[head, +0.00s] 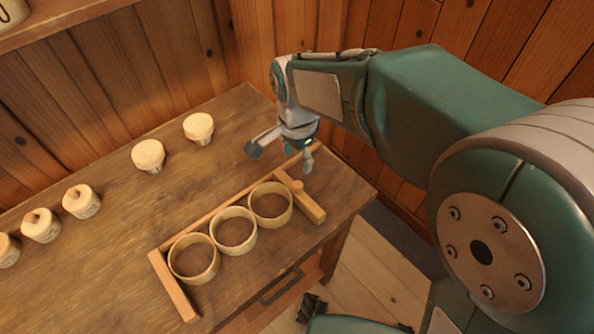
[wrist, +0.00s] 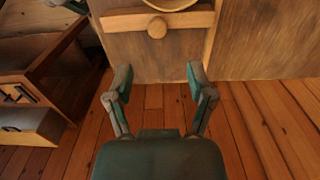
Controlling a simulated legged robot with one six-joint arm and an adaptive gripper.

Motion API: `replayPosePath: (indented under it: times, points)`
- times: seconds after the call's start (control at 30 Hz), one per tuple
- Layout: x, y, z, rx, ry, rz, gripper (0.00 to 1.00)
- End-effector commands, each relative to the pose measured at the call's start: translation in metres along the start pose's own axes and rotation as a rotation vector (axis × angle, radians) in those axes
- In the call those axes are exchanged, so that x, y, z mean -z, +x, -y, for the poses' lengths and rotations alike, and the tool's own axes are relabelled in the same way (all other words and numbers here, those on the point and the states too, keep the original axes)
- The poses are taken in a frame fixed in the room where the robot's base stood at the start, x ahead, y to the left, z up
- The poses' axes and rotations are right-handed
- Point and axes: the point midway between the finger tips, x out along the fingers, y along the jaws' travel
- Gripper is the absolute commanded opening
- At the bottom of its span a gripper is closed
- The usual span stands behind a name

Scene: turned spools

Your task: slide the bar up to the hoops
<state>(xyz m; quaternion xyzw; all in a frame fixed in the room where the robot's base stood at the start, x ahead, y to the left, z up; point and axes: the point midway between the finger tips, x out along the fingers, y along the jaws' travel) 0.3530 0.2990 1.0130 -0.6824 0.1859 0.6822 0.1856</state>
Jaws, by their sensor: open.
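The wooden bar with a round knob (head: 313,208) lies at the right end of the row of hoops. It also shows in the wrist view, the knobbed bar (wrist: 120,22) lying across the top. Three pale hoops, left (head: 193,259), middle (head: 233,230) and right (head: 270,202), stand in a row along a thin rail (head: 215,214). The right hoop is close beside the bar; I cannot tell if they touch. My gripper (head: 282,155) is open and empty, above the table near the rail's far right end. In the wrist view its fingertips (wrist: 159,78) are spread below the knob.
A wooden end piece (head: 173,287) closes the row at the left. Wooden walls rise behind the table (head: 110,250). A drawer handle (head: 281,286) shows on its front.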

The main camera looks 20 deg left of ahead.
Motion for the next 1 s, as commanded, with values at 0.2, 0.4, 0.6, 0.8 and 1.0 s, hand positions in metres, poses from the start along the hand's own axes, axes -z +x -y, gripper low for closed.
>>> replayPosePath:
  times: [0.2, 0.4, 0.6, 0.8, 1.0]
  points:
    - [0.0, -0.03, 0.001, 0.0, 0.0, 0.0, 0.7]
    - [-0.001, -0.035, 0.001, -0.002, 0.0, 0.0, 0.7]
    - [0.0, -0.034, 0.001, -0.002, 0.0, 0.0, 0.7]
    - [0.0, -0.035, 0.0, 0.0, -0.001, 0.0, 0.7]
    - [0.029, -0.058, -0.039, 0.057, -0.052, -0.026, 0.7]
